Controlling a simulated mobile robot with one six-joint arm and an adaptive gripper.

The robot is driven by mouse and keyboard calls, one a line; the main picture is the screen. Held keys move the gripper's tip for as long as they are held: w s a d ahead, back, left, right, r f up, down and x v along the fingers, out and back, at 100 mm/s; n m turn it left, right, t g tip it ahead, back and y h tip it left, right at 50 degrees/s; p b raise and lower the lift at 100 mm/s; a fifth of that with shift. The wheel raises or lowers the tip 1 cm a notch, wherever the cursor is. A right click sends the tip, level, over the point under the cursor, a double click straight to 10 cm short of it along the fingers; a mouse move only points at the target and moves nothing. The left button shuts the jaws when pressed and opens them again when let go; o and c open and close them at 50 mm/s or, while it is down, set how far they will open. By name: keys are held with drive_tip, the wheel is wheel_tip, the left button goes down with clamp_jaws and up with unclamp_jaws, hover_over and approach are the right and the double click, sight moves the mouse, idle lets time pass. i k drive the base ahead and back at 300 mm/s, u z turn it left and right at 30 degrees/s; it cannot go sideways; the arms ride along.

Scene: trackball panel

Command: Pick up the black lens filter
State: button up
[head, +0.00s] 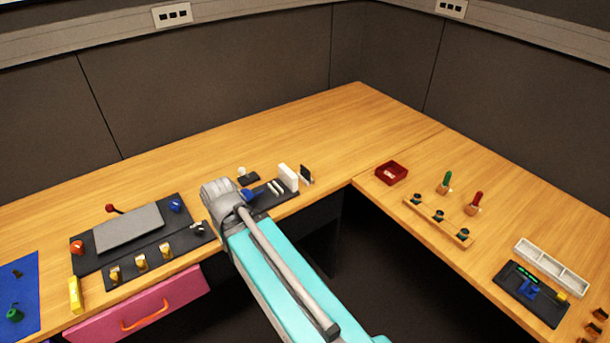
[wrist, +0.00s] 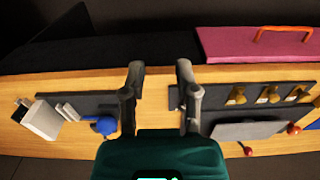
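A small upright black plate (head: 307,174), which may be the black lens filter, stands on the wooden desk beside a white block (head: 288,178). In the wrist view the dark piece (wrist: 21,103) is at the far left, next to the white block (wrist: 42,120). My gripper (wrist: 159,78) is open and empty, its fingers apart above the desk, well to the right of these pieces in the wrist view. In the head view my arm hides the fingers.
A dark strip (wrist: 85,98) with thin white plates and a blue piece (wrist: 105,125) lies between my gripper and the white block. A panel with brass switches (head: 160,250), a pink drawer (head: 137,310) and a red tray (head: 391,172) are around. The back desk is clear.

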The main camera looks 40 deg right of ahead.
sight(304, 172)
drive_tip(key=z, duration=0.35)
drive_tip(key=k, duration=0.8)
drive_tip(key=z, duration=0.45)
drive_tip(key=k, duration=0.55)
drive_tip(key=z, duration=0.45)
drive_tip(key=i, duration=1.45)
drive_tip(key=u, duration=0.65)
